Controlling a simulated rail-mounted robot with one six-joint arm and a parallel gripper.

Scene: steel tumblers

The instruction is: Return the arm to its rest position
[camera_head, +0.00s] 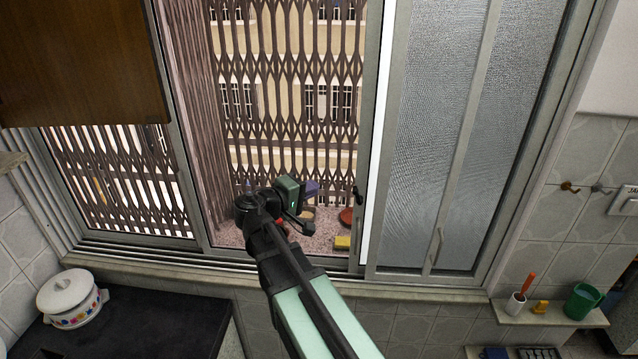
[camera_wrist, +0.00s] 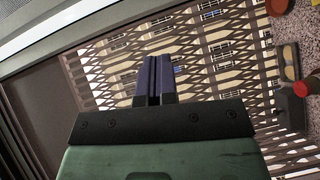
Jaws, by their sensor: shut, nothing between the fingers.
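My gripper (camera_head: 312,188) is in the open part of the window, above the speckled sill in the head view. Its purple fingers point to the right there, with the green body behind them. In the wrist view my gripper (camera_wrist: 154,78) has its two fingers side by side, shut and empty. My arm reaches up to the window from the bottom of the head view.
A lattice grille (camera_head: 290,90) stands beyond the window. A yellow block (camera_head: 342,243) and a reddish dish (camera_head: 346,216) lie on the sill. A frosted pane (camera_head: 420,140) is at right. A white pot (camera_head: 70,298) stands on the dark counter (camera_head: 150,325). A shelf holds a green cup (camera_head: 582,301).

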